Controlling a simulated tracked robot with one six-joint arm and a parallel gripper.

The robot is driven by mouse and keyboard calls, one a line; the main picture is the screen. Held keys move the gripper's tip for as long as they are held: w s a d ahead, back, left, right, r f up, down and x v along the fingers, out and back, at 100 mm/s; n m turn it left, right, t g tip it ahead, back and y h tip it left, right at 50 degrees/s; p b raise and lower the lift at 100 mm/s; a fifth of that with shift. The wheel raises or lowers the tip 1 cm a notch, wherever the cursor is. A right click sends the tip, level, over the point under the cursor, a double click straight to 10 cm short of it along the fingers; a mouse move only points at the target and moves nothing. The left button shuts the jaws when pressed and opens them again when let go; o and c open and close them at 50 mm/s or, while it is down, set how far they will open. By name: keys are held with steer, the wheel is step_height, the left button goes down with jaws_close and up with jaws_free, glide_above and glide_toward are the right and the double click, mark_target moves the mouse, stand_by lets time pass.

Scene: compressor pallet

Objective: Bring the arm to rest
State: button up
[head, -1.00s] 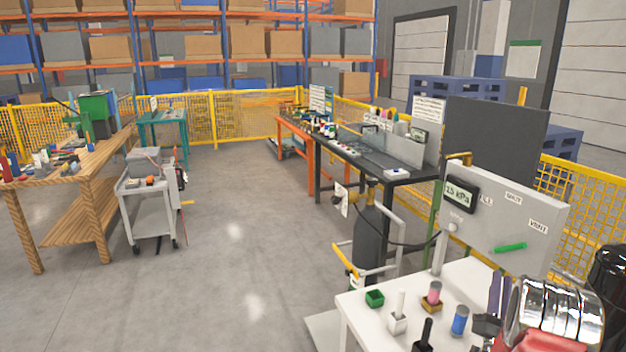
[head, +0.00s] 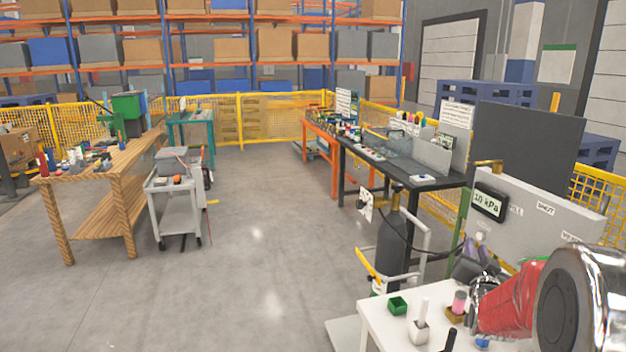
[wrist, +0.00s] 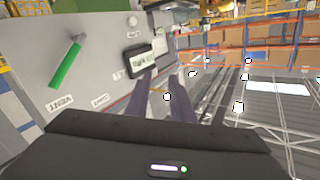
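My arm shows at the lower right of the head view, with its red and chrome links in front of the panel. My gripper (head: 472,258) is partly hidden there, its dark fingers close to the panel's lower left. In the wrist view my gripper (wrist: 163,78) has two purple-grey fingers standing apart. The gap between them is empty, so it is open. The grey panel (head: 540,212) carries a display (head: 488,204) reading about 10 kPa. In the wrist view a green lever (wrist: 67,65) is on the panel, near the VENT label (wrist: 60,103).
A white table (head: 384,318) stands below the arm, holding a green box (head: 398,306), a white holder (head: 420,330) and a pink-topped item (head: 459,302). A dark gas cylinder (head: 391,248) stands behind it. A grey cart (head: 180,212) is left; the floor between is clear.

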steer(key=s+a+r+n+g+y, duration=0.2)
steer(key=s+a, duration=0.3)
steer(key=a, duration=0.4)
steer(key=s+a+f+n+g+y, duration=0.1)
steer(key=s+a, duration=0.4)
steer(key=s, duration=0.6)
steer(key=s+a+f+n+g+y, duration=0.1)
steer(key=s+a+g, duration=0.4)
steer(key=s, duration=0.6)
steer(key=s+a+f+n+g+y, duration=0.2)
steer(key=s+a, duration=0.5)
steer(key=s, duration=0.4)
steer(key=shift+f+n+g, duration=0.25)
steer(key=shift+n+g, duration=0.25)
steer(key=shift+n, duration=0.4)
stand_by(2.9)
